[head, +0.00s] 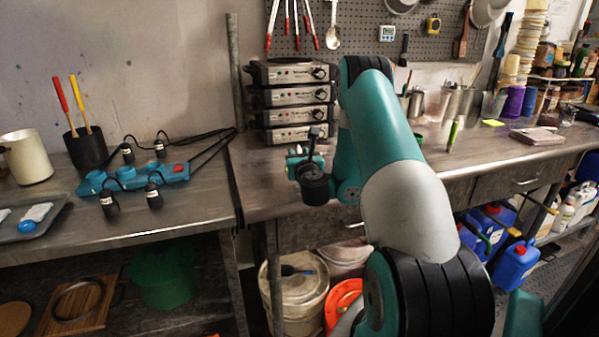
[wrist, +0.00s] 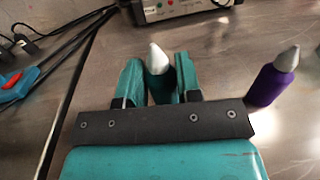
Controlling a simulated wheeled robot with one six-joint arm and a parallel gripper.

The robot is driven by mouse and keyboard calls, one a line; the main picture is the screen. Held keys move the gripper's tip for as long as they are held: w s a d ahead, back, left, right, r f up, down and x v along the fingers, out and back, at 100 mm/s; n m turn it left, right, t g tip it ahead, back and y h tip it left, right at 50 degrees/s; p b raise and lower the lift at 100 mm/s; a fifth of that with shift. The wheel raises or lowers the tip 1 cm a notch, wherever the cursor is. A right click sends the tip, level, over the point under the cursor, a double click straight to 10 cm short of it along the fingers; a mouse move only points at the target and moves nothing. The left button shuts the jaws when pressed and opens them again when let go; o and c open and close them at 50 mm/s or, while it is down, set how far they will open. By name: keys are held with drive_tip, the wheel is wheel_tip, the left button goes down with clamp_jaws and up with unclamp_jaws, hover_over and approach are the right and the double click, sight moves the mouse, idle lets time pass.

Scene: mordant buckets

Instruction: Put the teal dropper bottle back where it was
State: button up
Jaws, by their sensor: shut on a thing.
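My gripper (wrist: 159,75) shows in the wrist view with its two teal fingers closed on a dropper bottle (wrist: 158,58). The bottle's pale grey pointed tip stands up between the fingers, and most of its body is hidden by them.
A purple dropper bottle (wrist: 273,80) stands to the right of my gripper. Stacked hotplates (head: 292,98) stand behind. A green bottle (head: 453,135) stands farther right on the bench (head: 475,155). A teal power strip (head: 135,178) with black plugs lies on the left bench, beyond a gap.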

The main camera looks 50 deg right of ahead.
wheel_tip(320, 180, down, 3)
drive_tip(key=shift+r+b, duration=0.15)
drive_tip(key=shift+b, duration=0.6)
drive_tip(key=shift+r, duration=0.15)
drive_tip(key=o, duration=0.9)
drive_tip(key=shift+o, duration=0.2)
